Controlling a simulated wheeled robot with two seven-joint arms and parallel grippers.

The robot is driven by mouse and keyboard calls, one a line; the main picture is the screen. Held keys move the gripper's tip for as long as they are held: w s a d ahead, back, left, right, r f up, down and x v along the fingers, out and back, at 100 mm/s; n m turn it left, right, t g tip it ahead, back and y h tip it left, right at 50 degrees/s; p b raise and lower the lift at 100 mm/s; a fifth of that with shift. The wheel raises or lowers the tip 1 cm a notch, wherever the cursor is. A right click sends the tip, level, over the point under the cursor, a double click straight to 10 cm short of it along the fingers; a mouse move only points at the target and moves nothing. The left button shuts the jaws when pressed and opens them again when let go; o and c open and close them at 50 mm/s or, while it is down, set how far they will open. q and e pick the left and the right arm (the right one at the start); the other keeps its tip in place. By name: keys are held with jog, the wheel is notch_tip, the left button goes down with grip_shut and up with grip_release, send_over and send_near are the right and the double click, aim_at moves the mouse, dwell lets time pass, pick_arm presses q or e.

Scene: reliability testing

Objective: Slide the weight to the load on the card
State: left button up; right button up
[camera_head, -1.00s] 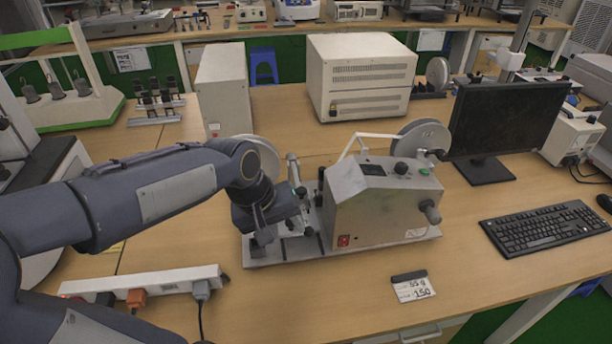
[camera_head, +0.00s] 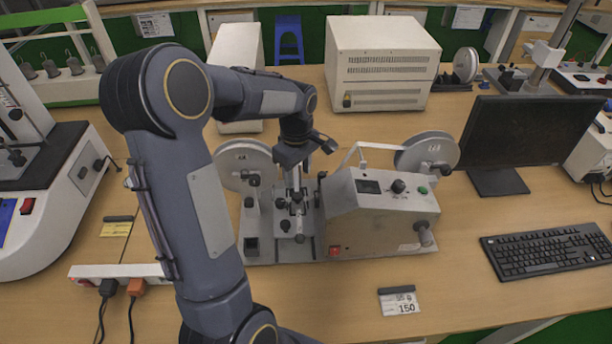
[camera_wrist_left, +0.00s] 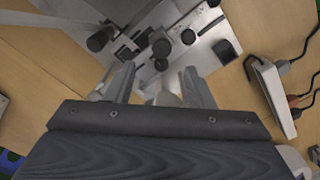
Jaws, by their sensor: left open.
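The grey bench machine (camera_head: 366,218) stands mid-table, with a metal plate and small levers and knobs on its left half. The card (camera_head: 400,302) lies flat in front of it and reads what looks like 55 g over 150. My left gripper (camera_head: 297,180) points down over the lever mechanism (camera_head: 298,225) on the plate. In the left wrist view my left gripper (camera_wrist_left: 160,78) has its fingers apart, with a pale rounded part between or just beyond them. I cannot tell which small part is the sliding weight; the gripper may hide it. My right gripper is not in view.
A monitor (camera_head: 515,135) and keyboard (camera_head: 545,248) stand right of the machine. A white power strip (camera_head: 120,271) with plugs lies at left, partly behind my arm. A large white box (camera_head: 380,60) stands behind. The table around the card is clear.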

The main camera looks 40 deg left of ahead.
aim_at(297, 195)
pick_arm(q)
notch_tip(297, 195, down, 8)
jog(key=shift+s+r+p, duration=0.15)
jog(key=shift+r+p, duration=0.05)
jog(key=shift+p, duration=0.2)
jog(key=shift+c, duration=0.3)
grip_shut()
